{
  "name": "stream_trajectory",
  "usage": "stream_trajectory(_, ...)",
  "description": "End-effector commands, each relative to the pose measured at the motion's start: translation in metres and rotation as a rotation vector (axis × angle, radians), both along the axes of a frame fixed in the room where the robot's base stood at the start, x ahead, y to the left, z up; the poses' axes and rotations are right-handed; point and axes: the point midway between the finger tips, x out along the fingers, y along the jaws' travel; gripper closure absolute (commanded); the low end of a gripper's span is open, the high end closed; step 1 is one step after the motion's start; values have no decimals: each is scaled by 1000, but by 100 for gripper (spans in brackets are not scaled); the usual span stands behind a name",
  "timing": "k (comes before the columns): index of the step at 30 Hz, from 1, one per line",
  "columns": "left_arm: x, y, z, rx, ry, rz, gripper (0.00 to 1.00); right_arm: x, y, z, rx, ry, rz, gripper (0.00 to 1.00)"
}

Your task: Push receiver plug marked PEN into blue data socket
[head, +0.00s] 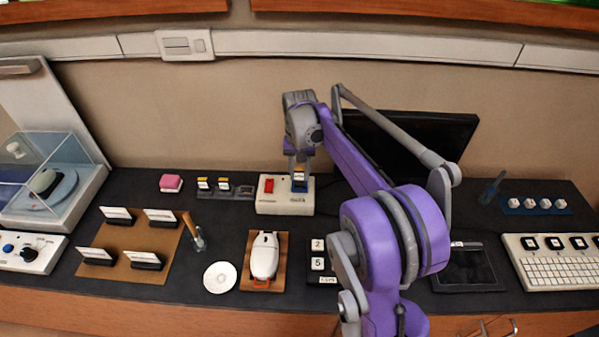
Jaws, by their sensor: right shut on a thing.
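My right gripper (299,160) points down over the white box (284,209). It is shut on a small receiver plug (299,172) with a yellow and white label, too small to read. The plug is at the blue data socket (300,187) on the right side of the box. I cannot tell whether it is in the socket or just above it. My left gripper is out of view.
A red switch (269,186) sits left of the blue socket. Two similar yellow-labelled plugs (203,184) stand in a dark rack (234,193) to the left. A pink block (171,183) lies farther left. A dark monitor (430,135) stands behind my right arm.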

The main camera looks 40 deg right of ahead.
Motion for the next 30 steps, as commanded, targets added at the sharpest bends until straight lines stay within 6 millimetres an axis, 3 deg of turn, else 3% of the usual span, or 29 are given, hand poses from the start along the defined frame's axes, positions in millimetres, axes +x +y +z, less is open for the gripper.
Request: stream_trajectory(30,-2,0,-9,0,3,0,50,0,0,-15,0,0,0,100)
